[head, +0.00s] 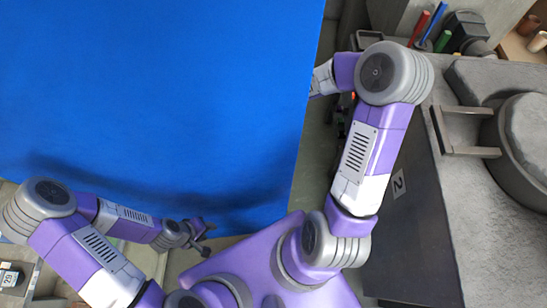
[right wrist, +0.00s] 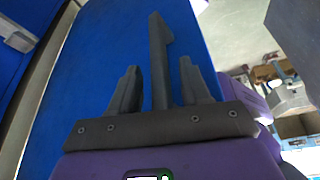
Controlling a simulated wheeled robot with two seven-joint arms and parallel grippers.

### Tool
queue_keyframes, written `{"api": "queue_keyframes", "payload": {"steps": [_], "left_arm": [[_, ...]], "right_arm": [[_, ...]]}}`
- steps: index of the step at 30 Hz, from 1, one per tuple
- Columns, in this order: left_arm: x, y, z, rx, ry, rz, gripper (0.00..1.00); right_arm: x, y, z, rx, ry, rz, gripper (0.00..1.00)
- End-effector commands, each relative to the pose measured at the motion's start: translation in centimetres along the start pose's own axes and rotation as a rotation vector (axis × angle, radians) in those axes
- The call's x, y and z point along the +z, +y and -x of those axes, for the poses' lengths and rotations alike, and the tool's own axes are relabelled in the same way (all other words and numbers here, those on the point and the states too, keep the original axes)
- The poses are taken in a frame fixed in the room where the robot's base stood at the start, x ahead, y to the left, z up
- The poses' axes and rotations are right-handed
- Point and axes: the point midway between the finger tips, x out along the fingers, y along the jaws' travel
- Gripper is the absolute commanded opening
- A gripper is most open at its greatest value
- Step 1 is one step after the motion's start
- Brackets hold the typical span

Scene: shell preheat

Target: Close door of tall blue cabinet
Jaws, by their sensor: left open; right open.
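A large blue panel of the tall cabinet (head: 150,90) fills the upper left of the head view. It is too close to tell whether this is the door or the body. My left gripper (head: 206,238) is open and empty, in front of the panel's lower edge. My right arm reaches to the panel's right edge, where its gripper is hidden behind the panel in the head view. In the right wrist view my right gripper (right wrist: 158,66) is open before a blue surface (right wrist: 85,70). A dark grey upright bar (right wrist: 157,40) shows between its fingers; I cannot tell whether they touch.
A dark grey counter (head: 465,220) with a handled round vessel (head: 520,140) stands at the right, close to my right arm. Red, blue and green pens (head: 419,28) stand at its back. A narrow strip of floor shows between panel and counter.

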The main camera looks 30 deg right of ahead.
Motion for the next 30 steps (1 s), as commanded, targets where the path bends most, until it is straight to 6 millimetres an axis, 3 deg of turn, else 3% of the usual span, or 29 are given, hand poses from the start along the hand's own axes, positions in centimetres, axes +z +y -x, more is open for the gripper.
{"api": "queue_keyframes", "payload": {"steps": [9, 18, 30], "left_arm": [[0.0, -0.01, -0.03, 0.0, 0.0, 0.0, 0.43], [0.0, -0.01, -0.03, 0.0, 0.0, 0.0, 0.43], [-0.01, -0.07, -0.19, 0.0, 0.0, 0.0, 0.43]], "right_arm": [[-0.05, -0.01, -0.36, -0.001, 0.001, 0.0, 0.47], [-0.04, 0.01, -0.34, 0.0, 0.001, 0.0, 0.01], [-0.3, 0.65, -0.48, 0.002, 0.0, 0.001, 0.0]]}}
